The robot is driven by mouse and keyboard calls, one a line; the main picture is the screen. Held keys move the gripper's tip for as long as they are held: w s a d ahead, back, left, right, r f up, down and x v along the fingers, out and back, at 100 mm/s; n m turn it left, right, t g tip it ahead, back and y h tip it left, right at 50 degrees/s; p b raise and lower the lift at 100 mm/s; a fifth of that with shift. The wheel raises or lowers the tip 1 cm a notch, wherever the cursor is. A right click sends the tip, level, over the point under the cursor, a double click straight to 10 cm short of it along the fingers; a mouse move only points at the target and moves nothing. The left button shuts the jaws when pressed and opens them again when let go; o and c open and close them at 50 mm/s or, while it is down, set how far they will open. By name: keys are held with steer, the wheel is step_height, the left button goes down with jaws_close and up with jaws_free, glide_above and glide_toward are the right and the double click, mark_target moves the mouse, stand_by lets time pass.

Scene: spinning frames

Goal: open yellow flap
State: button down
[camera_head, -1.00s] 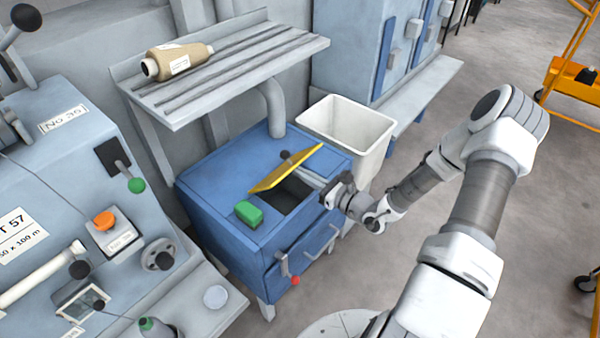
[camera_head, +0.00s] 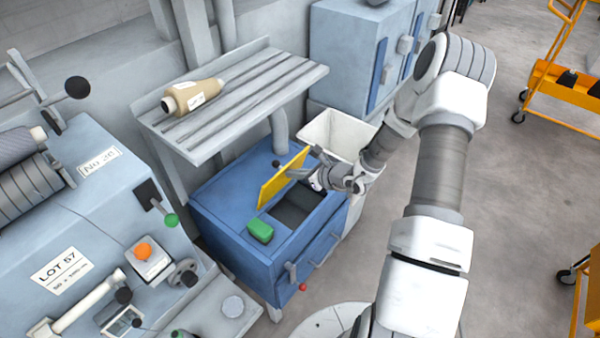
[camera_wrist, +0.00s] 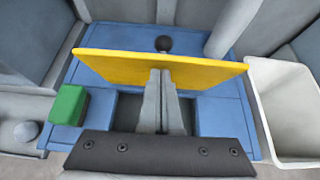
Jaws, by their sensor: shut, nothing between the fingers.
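The yellow flap (camera_head: 283,178) stands steeply raised over a dark rectangular opening (camera_head: 291,207) in the top of a blue cabinet (camera_head: 225,205). In the wrist view the yellow flap (camera_wrist: 110,66) spans the picture, with a black knob (camera_wrist: 163,43) behind its upper edge. My gripper (camera_head: 296,173) is at the flap's underside, on its right in the head view. In the wrist view my gripper's fingers (camera_wrist: 160,75) are together, with their tips at the flap's face. I cannot tell whether they press on it. Nothing is held between them.
A green block (camera_head: 260,231) sits on the cabinet top beside the opening. A white bin (camera_head: 335,132) stands behind right. A slatted shelf (camera_head: 235,95) with a yarn cone (camera_head: 194,96) overhangs the cabinet's back. A machine (camera_head: 90,210) stands at left.

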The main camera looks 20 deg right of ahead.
mark_target(278, 164)
steer(key=w+a+g, duration=0.1)
steer(key=w+a+r+g+h+p, duration=0.1)
steer(key=shift+w+r+h, duration=0.15)
steer(key=shift+w+h, duration=0.15)
steer(key=shift+w, duration=0.05)
steer(key=shift+w+a+r, duration=0.1)
steer(key=shift+w+a, duration=0.3)
steer(key=shift+w, duration=0.2)
